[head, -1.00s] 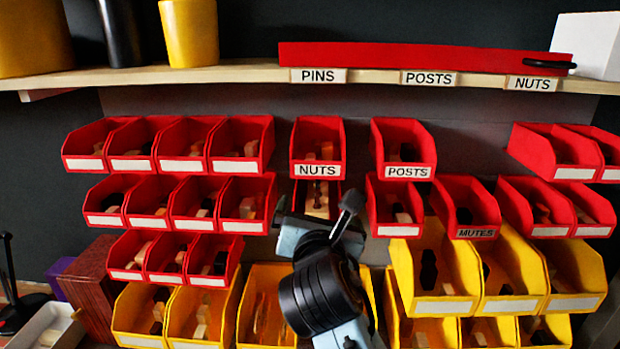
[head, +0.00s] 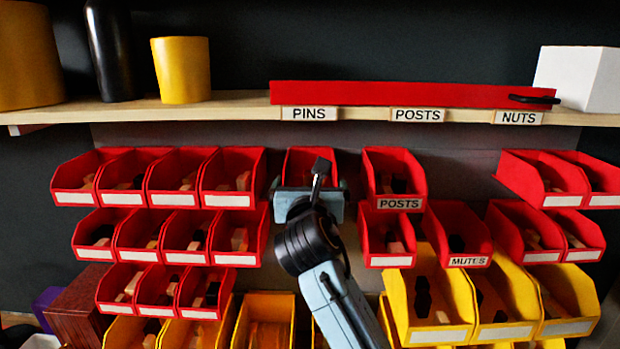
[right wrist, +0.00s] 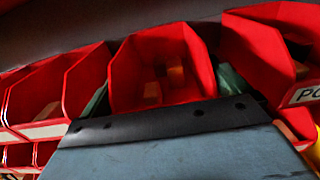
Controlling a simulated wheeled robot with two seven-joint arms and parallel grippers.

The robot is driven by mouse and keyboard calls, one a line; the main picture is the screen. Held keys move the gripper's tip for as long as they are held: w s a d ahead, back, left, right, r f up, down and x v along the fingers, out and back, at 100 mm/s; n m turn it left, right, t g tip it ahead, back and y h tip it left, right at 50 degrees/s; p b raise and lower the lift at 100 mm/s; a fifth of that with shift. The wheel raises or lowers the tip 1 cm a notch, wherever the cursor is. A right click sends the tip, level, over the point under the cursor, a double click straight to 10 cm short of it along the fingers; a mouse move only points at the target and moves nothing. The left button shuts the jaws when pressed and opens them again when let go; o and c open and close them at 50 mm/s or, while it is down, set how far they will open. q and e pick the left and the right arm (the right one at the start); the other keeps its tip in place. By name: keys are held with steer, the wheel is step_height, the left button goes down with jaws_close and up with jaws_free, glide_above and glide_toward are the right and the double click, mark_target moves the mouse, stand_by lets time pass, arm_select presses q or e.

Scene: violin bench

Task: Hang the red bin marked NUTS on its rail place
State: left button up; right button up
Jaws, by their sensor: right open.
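The red NUTS bin (head: 310,163) hangs in the top row, left of the red POSTS bin (head: 394,175). Its front label is hidden behind my right gripper (head: 309,187). In the right wrist view the bin (right wrist: 160,65) fills the middle, with a few small wooden pieces inside. The open right gripper (right wrist: 163,88) has one greenish finger on each side of the bin; whether they touch it I cannot tell. A NUTS tag (head: 518,118) is on the shelf edge, above a bare gap in the top row (head: 463,165). My left gripper is not in view.
Red bins (head: 233,180) stand close at the left, and more (head: 545,178) flank the gap at the right. A MUTES bin (head: 458,232) hangs below the gap. The wooden shelf (head: 235,108) with a red bar (head: 400,94) runs above. Yellow bins (head: 435,300) fill the lower rows.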

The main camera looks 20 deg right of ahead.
steer(key=shift+x, duration=0.9)
steer(key=c, duration=0.7)
